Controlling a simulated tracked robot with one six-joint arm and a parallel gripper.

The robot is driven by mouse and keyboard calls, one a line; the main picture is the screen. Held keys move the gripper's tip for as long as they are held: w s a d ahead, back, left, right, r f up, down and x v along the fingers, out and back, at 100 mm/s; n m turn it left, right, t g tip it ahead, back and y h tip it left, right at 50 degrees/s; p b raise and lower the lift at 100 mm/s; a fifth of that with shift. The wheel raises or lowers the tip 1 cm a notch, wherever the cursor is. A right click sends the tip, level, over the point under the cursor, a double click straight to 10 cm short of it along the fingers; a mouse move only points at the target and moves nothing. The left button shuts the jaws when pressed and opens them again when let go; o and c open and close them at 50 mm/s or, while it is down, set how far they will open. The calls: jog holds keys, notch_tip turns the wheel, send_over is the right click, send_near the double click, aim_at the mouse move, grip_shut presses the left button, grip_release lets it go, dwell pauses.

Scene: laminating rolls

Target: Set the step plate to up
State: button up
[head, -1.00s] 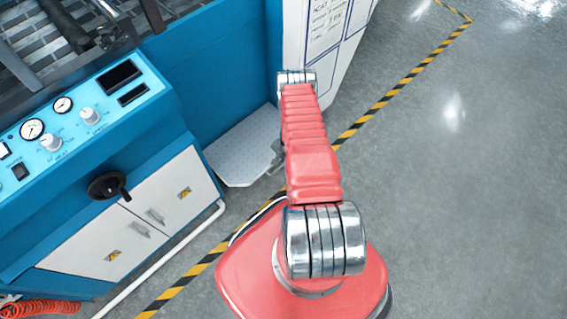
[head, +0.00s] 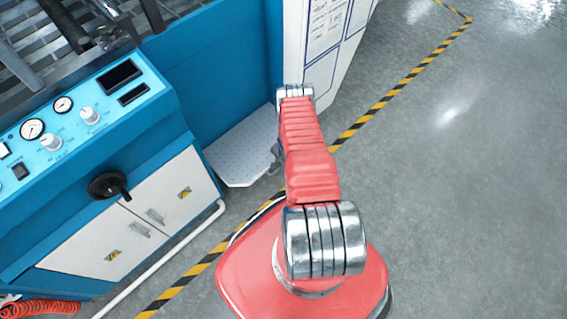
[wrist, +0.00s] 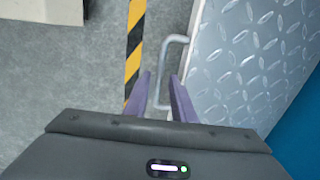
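The step plate (head: 243,147) is a light grey tread plate lying flat, low against the blue machine in the head view. In the wrist view the step plate (wrist: 255,60) fills the right side, with a grey U-shaped handle (wrist: 166,58) on its left edge. My gripper (wrist: 160,77) is open, its two purple fingers apart. In the picture the handle's long bar lies between the fingers; I cannot tell whether they touch it or how deep they reach. In the head view my red arm hides most of my gripper.
The blue machine's control panel (head: 75,112) with gauges and knobs stands at left, above white cabinet doors (head: 130,222) and a black crank (head: 108,186). A white board (head: 330,45) stands behind my arm. Yellow-black tape (head: 400,80) crosses the floor; the floor at right is clear.

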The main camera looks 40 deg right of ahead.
grip_shut()
dwell(0.3)
